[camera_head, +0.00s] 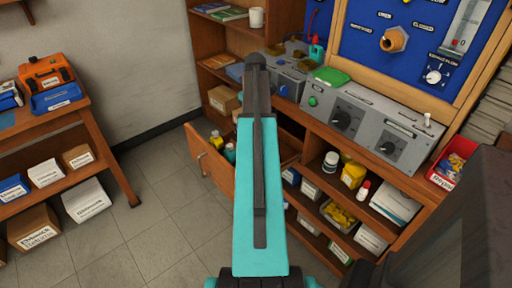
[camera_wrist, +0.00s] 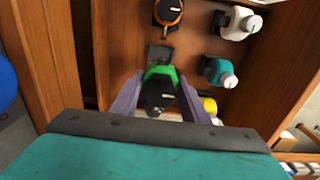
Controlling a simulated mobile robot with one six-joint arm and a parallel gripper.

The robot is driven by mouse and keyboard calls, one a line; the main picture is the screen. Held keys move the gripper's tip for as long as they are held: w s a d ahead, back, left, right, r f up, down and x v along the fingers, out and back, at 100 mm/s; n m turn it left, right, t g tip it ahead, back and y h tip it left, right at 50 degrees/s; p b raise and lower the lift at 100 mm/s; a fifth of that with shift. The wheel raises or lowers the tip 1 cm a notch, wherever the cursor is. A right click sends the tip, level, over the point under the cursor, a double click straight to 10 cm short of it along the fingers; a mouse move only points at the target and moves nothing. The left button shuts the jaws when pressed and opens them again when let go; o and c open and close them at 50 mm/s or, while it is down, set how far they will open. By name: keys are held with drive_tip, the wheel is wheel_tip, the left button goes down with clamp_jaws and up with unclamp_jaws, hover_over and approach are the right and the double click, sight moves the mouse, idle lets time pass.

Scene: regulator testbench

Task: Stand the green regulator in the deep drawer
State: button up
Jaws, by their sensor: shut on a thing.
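In the wrist view, my gripper (camera_wrist: 160,84) is shut on the green regulator (camera_wrist: 154,71), which has a green band and a black round part towards me. The regulator is over the inside of the open deep drawer (camera_wrist: 116,40). I cannot tell whether its lower end touches the drawer floor. In the head view, the drawer (camera_head: 207,162) stands pulled out of the wooden bench, partly behind my teal arm. My gripper and the regulator are hidden there.
The drawer holds an orange-and-black round item (camera_wrist: 168,12), a white bottle (camera_wrist: 240,23), a teal bottle (camera_wrist: 219,72) and a yellow-topped item (camera_wrist: 208,104) close to the right finger. Grey bench units (camera_head: 345,118) stand above the drawer. Floor at left (camera_head: 150,200) is clear.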

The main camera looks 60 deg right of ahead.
drive_tip(key=shift+f, duration=2.95)
drive_tip(key=shift+f, duration=1.85)
drive_tip(key=shift+f, duration=0.1)
drive_tip(key=o, duration=1.5)
drive_tip(key=shift+r, duration=6.1)
